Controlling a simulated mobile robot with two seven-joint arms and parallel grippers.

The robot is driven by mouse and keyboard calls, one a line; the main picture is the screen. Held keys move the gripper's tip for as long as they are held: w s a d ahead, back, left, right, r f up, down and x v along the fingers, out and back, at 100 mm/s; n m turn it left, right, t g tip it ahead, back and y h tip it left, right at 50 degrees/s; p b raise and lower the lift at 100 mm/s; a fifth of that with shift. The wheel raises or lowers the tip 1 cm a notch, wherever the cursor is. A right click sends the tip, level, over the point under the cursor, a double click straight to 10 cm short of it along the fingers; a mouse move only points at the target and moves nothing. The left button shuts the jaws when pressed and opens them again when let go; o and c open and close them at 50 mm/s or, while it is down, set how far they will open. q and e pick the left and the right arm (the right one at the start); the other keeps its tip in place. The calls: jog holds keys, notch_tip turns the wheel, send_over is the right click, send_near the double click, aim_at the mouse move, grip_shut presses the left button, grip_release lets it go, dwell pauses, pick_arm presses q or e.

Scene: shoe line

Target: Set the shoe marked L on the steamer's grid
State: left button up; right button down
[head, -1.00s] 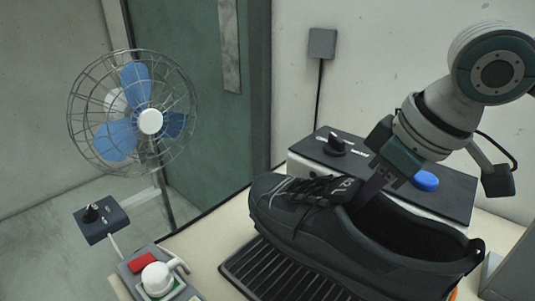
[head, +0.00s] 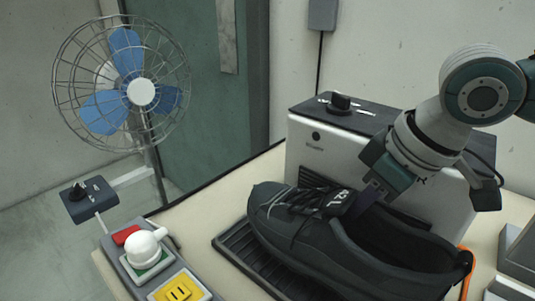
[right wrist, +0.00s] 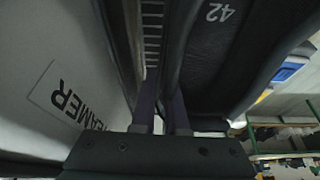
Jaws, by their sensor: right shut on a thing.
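The dark shoe (head: 345,255) is in the head view, its toe to the left and its opening upward. White print shows on its tongue, too small to read surely. My right gripper (head: 370,192) is shut on the shoe's upper beside the opening, near the tongue. In the right wrist view the shoe (right wrist: 235,60) shows "42" inside, with the gripper's fingers (right wrist: 165,105) on its side wall. The steamer's black ribbed grid (head: 228,243) lies beneath the shoe, which hides much of it. I cannot tell whether the sole touches it. My left gripper is not in view.
The white steamer body (head: 345,160), with a black knob on top, stands close behind the shoe. A grey control box (head: 165,272) with red and yellow parts and a white knob sits at front left. A fan (head: 125,88) stands beyond the table. An orange cable (head: 464,262) is near the heel.

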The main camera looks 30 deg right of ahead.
jog(key=shift+f, duration=0.6)
jog(key=c, duration=0.9)
grip_release()
jog(key=shift+o, duration=0.2)
jog(key=p+v, duration=0.1)
jog(key=v, duration=0.8)
jog(key=shift+p, duration=0.4)
jog(key=shift+s+r, duration=0.2)
jog(key=shift+r, duration=0.25)
